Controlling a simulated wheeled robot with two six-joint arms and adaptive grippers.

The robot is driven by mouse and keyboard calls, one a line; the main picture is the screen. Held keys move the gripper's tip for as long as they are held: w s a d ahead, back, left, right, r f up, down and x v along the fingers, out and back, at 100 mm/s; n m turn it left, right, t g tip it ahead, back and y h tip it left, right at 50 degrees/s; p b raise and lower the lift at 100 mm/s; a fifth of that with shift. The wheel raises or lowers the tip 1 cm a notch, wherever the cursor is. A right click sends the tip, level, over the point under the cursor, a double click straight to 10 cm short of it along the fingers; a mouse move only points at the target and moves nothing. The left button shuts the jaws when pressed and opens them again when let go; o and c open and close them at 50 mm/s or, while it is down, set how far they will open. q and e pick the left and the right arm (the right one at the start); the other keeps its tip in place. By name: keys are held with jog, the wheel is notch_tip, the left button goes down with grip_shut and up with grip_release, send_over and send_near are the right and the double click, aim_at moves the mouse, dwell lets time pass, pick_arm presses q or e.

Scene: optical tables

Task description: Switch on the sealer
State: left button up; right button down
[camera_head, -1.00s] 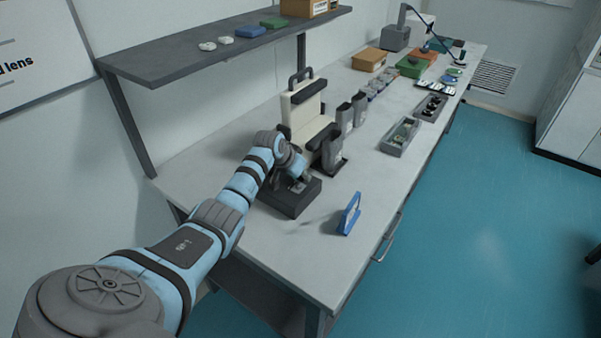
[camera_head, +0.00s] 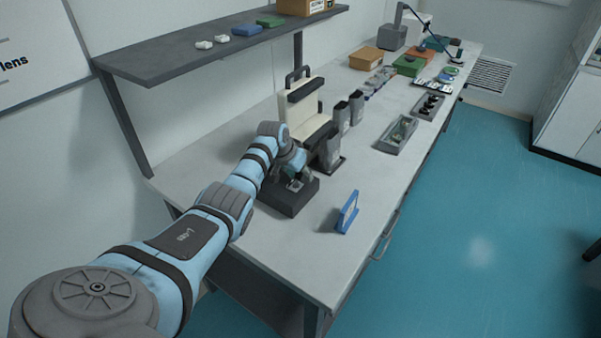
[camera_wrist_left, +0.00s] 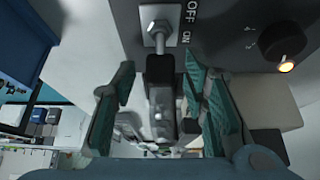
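The sealer (camera_head: 291,203) is a dark box with a cream upright part behind it, on the near part of the bench. Its dark panel (camera_wrist_left: 225,45) fills the top of the left wrist view. My left gripper (camera_head: 298,180) is over the box. In the wrist view its green-padded fingers (camera_wrist_left: 160,98) are apart, just below the switch in the picture. No grip on the switch shows. My right gripper is not in view.
A blue-framed stand (camera_head: 348,212) is on the bench right of the sealer. Grey upright holders (camera_head: 341,118) stand behind it. Grey trays (camera_head: 397,135) and boxes (camera_head: 366,58) lie farther back. A shelf (camera_head: 170,70) overhangs the left. The near bench corner is clear.

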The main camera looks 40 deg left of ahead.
pick_arm(q)
jog(key=v, duration=1.2)
